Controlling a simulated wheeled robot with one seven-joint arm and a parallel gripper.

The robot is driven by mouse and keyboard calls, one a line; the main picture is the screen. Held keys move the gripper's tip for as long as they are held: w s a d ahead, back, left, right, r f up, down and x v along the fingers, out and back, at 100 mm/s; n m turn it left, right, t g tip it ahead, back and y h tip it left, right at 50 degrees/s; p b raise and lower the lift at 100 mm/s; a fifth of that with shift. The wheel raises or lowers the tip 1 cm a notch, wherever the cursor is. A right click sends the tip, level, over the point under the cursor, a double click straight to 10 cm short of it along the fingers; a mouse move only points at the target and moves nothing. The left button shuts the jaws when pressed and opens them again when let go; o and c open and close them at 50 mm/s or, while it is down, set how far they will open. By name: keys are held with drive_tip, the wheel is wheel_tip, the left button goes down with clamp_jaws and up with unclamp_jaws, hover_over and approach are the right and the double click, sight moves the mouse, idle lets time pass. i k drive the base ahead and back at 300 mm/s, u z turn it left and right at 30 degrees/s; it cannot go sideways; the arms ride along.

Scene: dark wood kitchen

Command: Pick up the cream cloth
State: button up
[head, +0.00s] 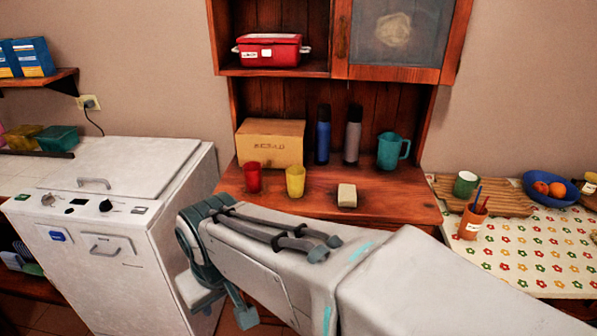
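A small folded cream block that looks like the cream cloth (347,195) lies on the wooden hutch counter (390,207), near its front edge, right of the yellow cup. My arm crosses the foreground from the lower right, in front of and below the counter. Its end bends down at the left, beside the white appliance. A teal part that seems to belong to my gripper (241,312) shows below the arm, apart from the cloth. Most of the gripper is hidden behind the arm, and its opening cannot be made out.
A red cup (252,177) and a yellow cup (295,181) stand left of the cloth. Behind are a cardboard box (270,143), blue bottle (323,135), grey bottle (353,135) and teal mug (389,151). A white appliance (120,170) stands left; a flowered table (530,245) is right.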

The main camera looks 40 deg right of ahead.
sight(347, 194)
drive_tip(key=z, duration=0.6)
drive_tip(key=i, duration=0.85)
drive_tip(key=z, duration=1.3)
drive_tip(key=i, duration=0.4)
drive_tip(key=z, duration=0.3)
